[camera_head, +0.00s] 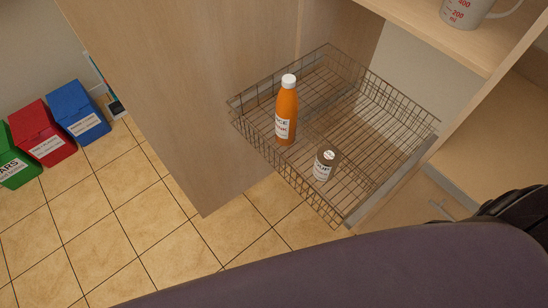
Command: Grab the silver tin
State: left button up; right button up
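A small grey-brown cylinder with a white label, which looks like a tin (325,165), stands upright in a pull-out wire basket (408,122), near its front edge. Its top is pale and its label is only partly readable. No other tin shows in the basket. An orange bottle (286,110) with a white cap stands upright to the left of the tin and a little behind it, apart from it. Neither my left nor my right gripper shows in the head view.
The basket juts from a wooden cabinet (170,90), whose panel rises on the left. A measuring jug (465,12) stands on the shelf above right. Green, red and blue bins (78,112) stand far left. The tiled floor (110,225) between is clear.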

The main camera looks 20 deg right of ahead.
aim_at(328, 158)
jog(key=z, duration=1.1)
jog(key=k+j, duration=0.1)
jog(key=j, duration=0.3)
jog(key=k+j, duration=0.1)
jog(key=j, duration=0.3)
jog(key=k+j, duration=0.1)
jog(key=j, duration=0.3)
jog(key=k+j+z, duration=0.1)
jog(key=j, duration=0.3)
